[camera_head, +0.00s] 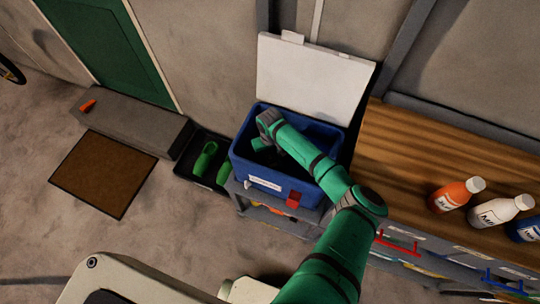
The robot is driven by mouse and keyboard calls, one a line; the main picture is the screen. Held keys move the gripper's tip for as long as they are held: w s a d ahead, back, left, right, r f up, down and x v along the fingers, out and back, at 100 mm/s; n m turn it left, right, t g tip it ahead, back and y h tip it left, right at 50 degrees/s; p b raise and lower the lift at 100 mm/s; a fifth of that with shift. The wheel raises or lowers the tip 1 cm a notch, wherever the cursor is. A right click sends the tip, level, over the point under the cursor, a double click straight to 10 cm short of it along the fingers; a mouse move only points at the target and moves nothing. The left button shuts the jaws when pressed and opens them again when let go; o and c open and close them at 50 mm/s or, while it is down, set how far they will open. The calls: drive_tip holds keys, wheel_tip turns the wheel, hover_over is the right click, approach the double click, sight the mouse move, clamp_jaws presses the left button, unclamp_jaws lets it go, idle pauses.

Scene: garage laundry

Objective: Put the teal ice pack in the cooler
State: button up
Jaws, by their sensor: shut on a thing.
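The blue cooler (258,181) stands open, its white lid (312,78) raised at the back. My green arm reaches over the cooler from the front right, and its end bends down into the opening. My gripper (261,146) is inside the cooler's mouth toward the left side, shut on the teal ice pack. The wrist and the dark interior mostly hide the fingers and the pack, so I cannot tell whether the pack touches the cooler floor.
A wooden bench (405,150) on the right holds an orange bottle (452,195), a white bottle (497,212) and a blue one. A black tray (190,178) with green shoes lies left of the cooler. A brown mat (103,174) and a grey step (135,122) are farther left.

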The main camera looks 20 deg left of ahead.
sight(270, 157)
drive_tip(key=shift+f, duration=0.1)
drive_tip(key=o, duration=1.4)
drive_tip(key=shift+c, duration=0.2)
wheel_tip(270, 157, up, 13)
drive_tip(key=shift+f, duration=0.2)
